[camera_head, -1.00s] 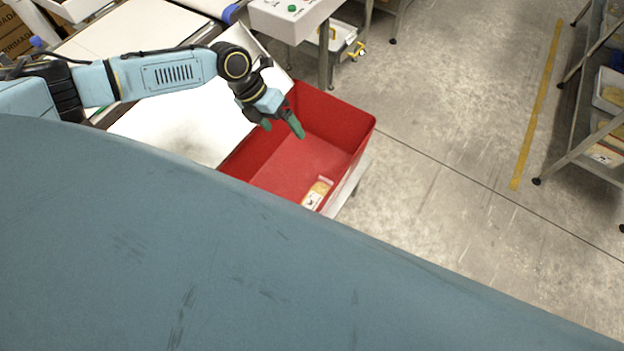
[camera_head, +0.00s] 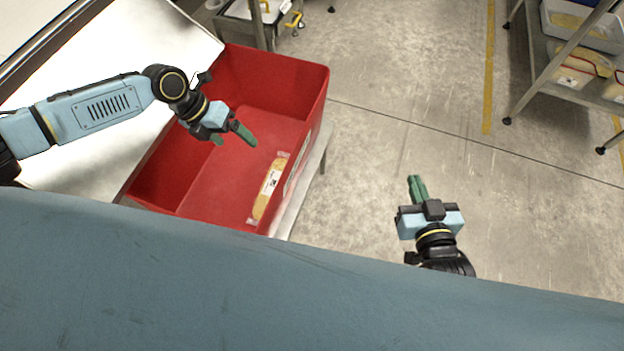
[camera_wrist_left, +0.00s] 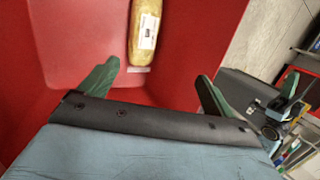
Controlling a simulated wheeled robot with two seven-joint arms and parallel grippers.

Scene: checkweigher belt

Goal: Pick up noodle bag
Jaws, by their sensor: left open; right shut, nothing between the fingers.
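The noodle bag (camera_head: 268,190) is a yellowish, clear-ended pack with a white label. It lies in the red bin (camera_head: 308,118), along the bin's right wall. The bag also shows in the left wrist view (camera_wrist_left: 144,28), at the top, beyond the fingers. My left gripper (camera_head: 234,139) is open and empty over the bin, up and to the left of the bag. In the left wrist view its green fingers (camera_wrist_left: 158,82) are apart with nothing between them. My right gripper (camera_head: 417,188) is shut and empty, over the floor to the right of the bin.
A white surface (camera_head: 75,130) adjoins the bin on the left. A metal rack (camera_head: 540,85) with trays of packs stands at the upper right. Open concrete floor (camera_head: 400,125) lies between the bin and the rack. The bin's red walls surround the bag.

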